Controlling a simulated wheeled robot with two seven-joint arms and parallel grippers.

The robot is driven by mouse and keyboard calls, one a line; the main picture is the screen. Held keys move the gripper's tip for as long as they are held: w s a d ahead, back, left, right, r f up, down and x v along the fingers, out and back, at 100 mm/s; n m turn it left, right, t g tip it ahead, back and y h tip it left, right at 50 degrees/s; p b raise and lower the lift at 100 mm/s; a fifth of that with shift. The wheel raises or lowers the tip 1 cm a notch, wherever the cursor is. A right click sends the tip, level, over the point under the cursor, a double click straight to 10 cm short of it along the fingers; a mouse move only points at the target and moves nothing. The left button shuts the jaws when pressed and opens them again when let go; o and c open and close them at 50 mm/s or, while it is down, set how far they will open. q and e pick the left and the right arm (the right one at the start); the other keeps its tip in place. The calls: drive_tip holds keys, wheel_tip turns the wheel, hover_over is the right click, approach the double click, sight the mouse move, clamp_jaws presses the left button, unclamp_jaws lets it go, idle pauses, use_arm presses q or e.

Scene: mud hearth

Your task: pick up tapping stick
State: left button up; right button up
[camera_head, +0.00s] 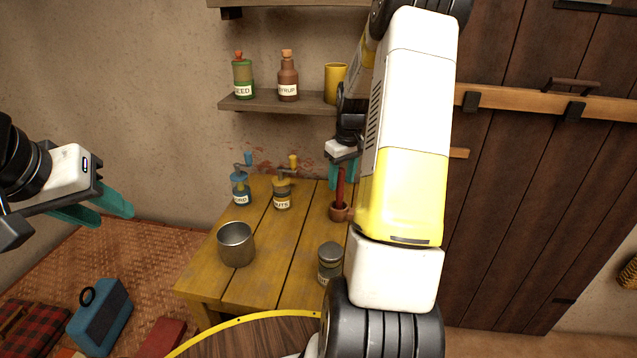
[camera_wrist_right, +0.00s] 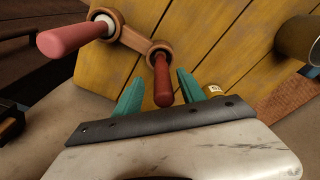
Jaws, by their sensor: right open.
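A dark red stick (camera_head: 340,188) stands upright in a small brown wooden holder (camera_head: 338,213) on the yellow table. In the right wrist view, the dark red stick (camera_wrist_right: 162,80) rises from one cup of the holder (camera_wrist_right: 133,40), and a second, lighter red handle (camera_wrist_right: 72,39) stands in the other cup. I cannot tell which of the two is the tapping stick. My right gripper (camera_head: 343,172) is open, its teal fingers on either side of the dark red stick's end in the wrist view; contact is not clear. My left gripper (camera_head: 112,214) is open and empty, away at the left.
On the yellow table (camera_head: 262,285) stand a metal cup (camera_head: 236,244), a lidded jar (camera_head: 330,262) and two labelled grinder jars (camera_head: 241,188) (camera_head: 282,194). A shelf (camera_head: 270,103) with bottles hangs above. My right arm hides the table's right side.

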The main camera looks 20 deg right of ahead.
sight(339, 189)
drive_tip(key=f, duration=0.4)
drive_tip(key=shift+w+a+f, duration=0.1)
drive_tip(key=shift+w+a, duration=0.1)
drive_tip(key=shift+a, duration=0.05)
clamp_jaws()
